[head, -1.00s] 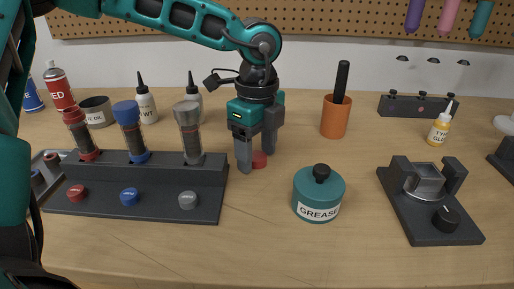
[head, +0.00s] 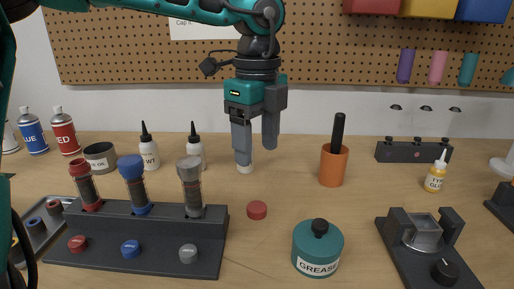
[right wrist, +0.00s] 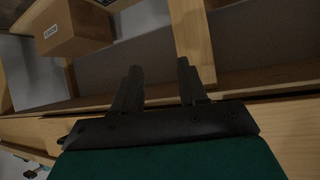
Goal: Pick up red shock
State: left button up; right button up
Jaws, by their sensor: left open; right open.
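My left gripper (head: 257,155) points down, open and empty, well to the right of the red shock and beyond the rack. A small red disc (head: 257,210) lies on the table nearer than that gripper. My right gripper (right wrist: 158,85) shows in the right wrist view, open and empty, away from the shocks.
A grease tub (head: 317,247), an orange cup (head: 333,166) and a dark fixture (head: 427,245) stand to the right. White bottles (head: 149,150), cans and spray cans (head: 65,133) stand behind the rack. A cardboard box (right wrist: 75,28) and wooden shelving show in the right wrist view.

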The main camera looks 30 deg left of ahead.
aim_at(79, 170)
jog(key=k, duration=1.5)
